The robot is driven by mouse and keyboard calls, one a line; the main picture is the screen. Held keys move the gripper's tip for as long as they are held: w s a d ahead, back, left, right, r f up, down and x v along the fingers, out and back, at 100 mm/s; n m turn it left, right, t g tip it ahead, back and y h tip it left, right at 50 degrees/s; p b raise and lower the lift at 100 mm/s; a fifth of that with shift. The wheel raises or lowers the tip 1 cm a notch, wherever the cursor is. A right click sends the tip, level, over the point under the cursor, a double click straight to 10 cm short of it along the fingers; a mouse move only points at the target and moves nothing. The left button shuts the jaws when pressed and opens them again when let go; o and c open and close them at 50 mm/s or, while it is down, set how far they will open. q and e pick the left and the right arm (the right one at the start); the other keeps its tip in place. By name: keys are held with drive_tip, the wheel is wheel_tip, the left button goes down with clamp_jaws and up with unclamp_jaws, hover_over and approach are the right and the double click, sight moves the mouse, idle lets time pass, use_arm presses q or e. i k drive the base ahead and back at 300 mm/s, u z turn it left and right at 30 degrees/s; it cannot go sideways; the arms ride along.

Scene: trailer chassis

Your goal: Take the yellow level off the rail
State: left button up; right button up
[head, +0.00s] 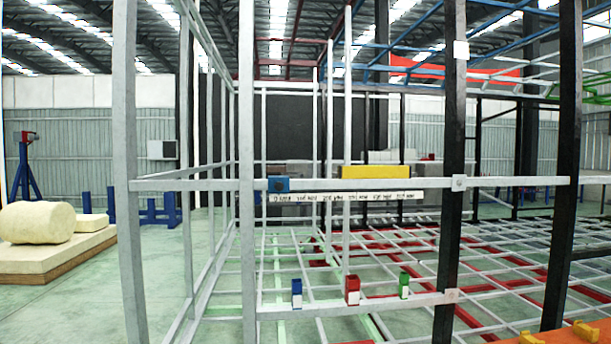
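The yellow level (377,172) is a long, plain yellow bar. It lies lengthwise along the top of the grey horizontal rail (220,185), right of the frame's middle and left of a black post. Its ends are clear of the posts, and nothing is seen holding it. Neither of my grippers shows in the head view.
A blue block (278,184) sits on the rail left of the level. A white strip with dark markings (350,197) is just below the rail. Blue (297,288), red (352,290) and green (404,286) pieces stand on the lower rail (325,306). Grey post (247,120) and black post (452,120) flank the level.

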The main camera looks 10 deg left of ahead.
sight(365, 171)
drive_tip(key=u, duration=0.2)
drive_tip(key=k, duration=0.3)
drive_tip(key=z, duration=0.85)
drive_tip(key=i, duration=0.6)
drive_tip(key=z, duration=0.65)
drive_tip(key=i, duration=0.9)
drive_tip(key=u, duration=0.75)
drive_tip(key=i, duration=0.55)
drive_tip(key=u, duration=0.55)
